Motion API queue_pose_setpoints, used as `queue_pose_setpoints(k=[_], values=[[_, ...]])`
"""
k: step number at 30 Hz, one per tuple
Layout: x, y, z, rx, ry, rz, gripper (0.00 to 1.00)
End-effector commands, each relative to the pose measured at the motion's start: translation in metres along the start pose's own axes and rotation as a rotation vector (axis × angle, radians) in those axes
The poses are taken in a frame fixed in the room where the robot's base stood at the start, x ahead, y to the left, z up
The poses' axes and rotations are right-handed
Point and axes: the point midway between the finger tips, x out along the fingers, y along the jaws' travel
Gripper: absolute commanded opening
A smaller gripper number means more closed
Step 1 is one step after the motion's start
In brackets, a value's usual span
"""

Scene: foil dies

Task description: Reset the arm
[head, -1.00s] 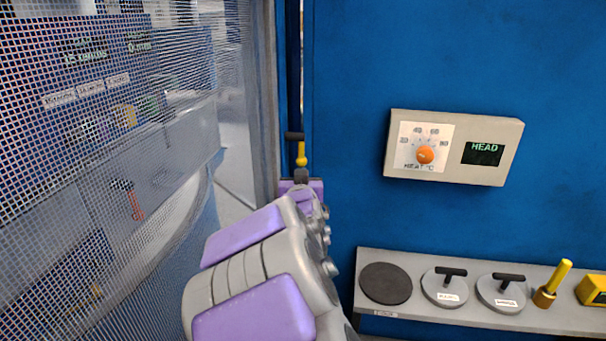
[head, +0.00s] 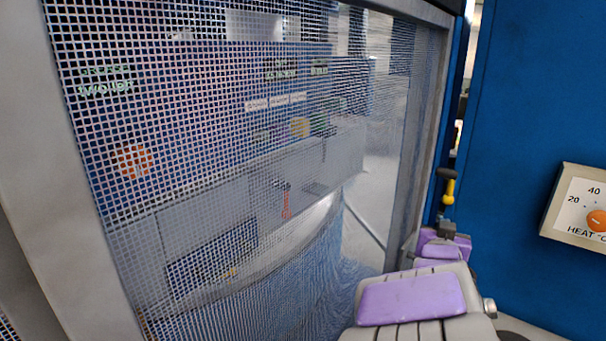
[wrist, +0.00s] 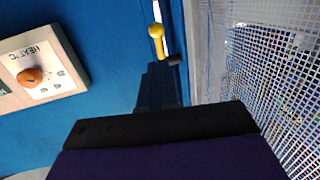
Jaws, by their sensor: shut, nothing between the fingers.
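My gripper (head: 446,228) is small and dark at the far end of my grey and purple arm, at the lower right in the head view. It also shows in the wrist view (wrist: 158,78), where its dark fingers are closed together and empty, pointing away. A yellow handle with a black crosspiece (head: 449,188) appears just above the gripper in the head view. It also shows past the fingertips in the wrist view (wrist: 157,36). I cannot tell whether the fingers touch it.
A mesh screen (head: 240,150) in a grey frame fills the left and middle, close to my arm. A blue panel (head: 535,120) stands at the right, with a narrow gap between. A heat dial box (head: 580,200) is mounted on the panel. Machinery shows behind the mesh.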

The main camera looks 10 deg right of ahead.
Motion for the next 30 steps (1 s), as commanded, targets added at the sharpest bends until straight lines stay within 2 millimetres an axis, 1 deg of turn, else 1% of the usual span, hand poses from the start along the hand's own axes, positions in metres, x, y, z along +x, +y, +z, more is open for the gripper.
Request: queue_pose_setpoints(k=[2,5,8,11,12,14,15,17,18,20,21,23,24,26,27,30], values=[[-0.003,-0.001,0.006,0.003,-0.033,-0.004,0.0],[-0.014,-0.009,0.024,0.004,-0.129,-0.017,0.0],[-0.036,-0.021,0.054,-0.005,-0.283,-0.044,0.0],[-0.071,-0.035,0.086,-0.029,-0.459,-0.082,0.0],[-0.087,-0.041,0.099,-0.043,-0.53,-0.1,0.0],[-0.114,-0.05,0.117,-0.07,-0.636,-0.127,0.0],[-0.134,-0.054,0.127,-0.09,-0.704,-0.146,0.0],[-0.163,-0.06,0.142,-0.124,-0.805,-0.179,0.0],[-0.184,-0.062,0.152,-0.149,-0.875,-0.201,0.0],[-0.216,-0.065,0.165,-0.192,-0.973,-0.234,0.0],[-0.238,-0.065,0.172,-0.223,-1.039,-0.258,0.0],[-0.272,-0.063,0.181,-0.273,-1.138,-0.295,0.0],[-0.293,-0.06,0.187,-0.31,-1.201,-0.318,0.0],[-0.324,-0.053,0.193,-0.365,-1.293,-0.351,0.0],[-0.344,-0.048,0.195,-0.4,-1.345,-0.373,0.0],[-0.383,-0.033,0.199,-0.484,-1.46,-0.413,0.0]])
